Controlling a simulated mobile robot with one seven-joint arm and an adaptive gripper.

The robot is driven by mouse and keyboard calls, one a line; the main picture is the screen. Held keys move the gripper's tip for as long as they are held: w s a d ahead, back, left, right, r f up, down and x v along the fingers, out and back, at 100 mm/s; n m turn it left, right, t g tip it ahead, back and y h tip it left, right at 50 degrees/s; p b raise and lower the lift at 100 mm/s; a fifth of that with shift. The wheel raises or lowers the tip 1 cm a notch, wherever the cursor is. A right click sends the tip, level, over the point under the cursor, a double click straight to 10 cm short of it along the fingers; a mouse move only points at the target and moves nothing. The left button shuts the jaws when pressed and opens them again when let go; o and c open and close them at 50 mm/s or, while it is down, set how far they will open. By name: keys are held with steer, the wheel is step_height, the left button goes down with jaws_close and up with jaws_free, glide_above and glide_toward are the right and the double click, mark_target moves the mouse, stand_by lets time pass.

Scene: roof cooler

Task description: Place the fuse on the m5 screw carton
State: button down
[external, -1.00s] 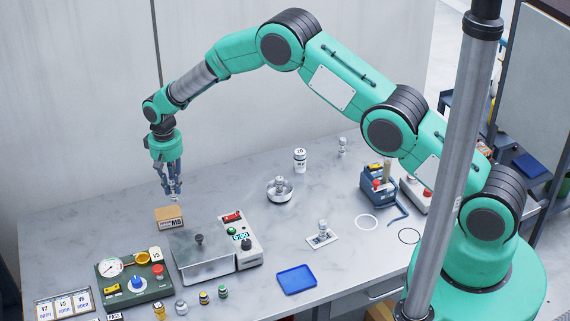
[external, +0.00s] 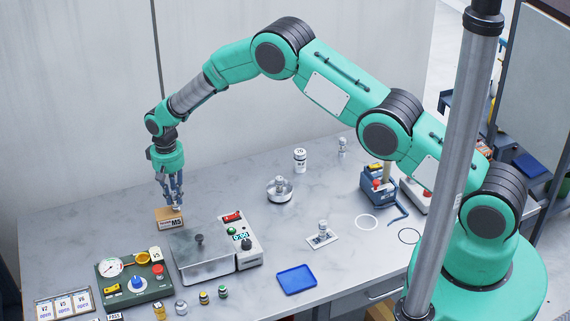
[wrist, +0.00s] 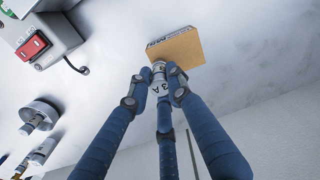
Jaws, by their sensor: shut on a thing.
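The m5 screw carton (external: 169,219) is a small brown box marked M5, standing on the grey bench at the left, behind the metal-lidded device. In the wrist view the carton (wrist: 180,48) lies just beyond the fingertips. My gripper (external: 177,207) is right above the carton's top, towards its right side. In the wrist view my gripper (wrist: 163,75) is shut on the fuse (wrist: 160,86), a small light cylinder with dark marking that reads like "3 A". The fuse's far end overlaps the carton in view; I cannot tell whether they touch.
A metal-lidded device (external: 200,255) with a red switch stands just in front of the carton. A green gauge panel (external: 135,277) is at front left. A blue tray (external: 297,279) lies at the front. The bench behind the carton is clear.

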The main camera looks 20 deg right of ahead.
mark_target(174, 193)
steer(key=shift+f, duration=0.15)
steer(key=c, duration=1.6)
jaws_free()
steer(key=shift+r, duration=0.25)
steer(key=shift+r+b, duration=0.9)
steer(key=shift+r, duration=5.05)
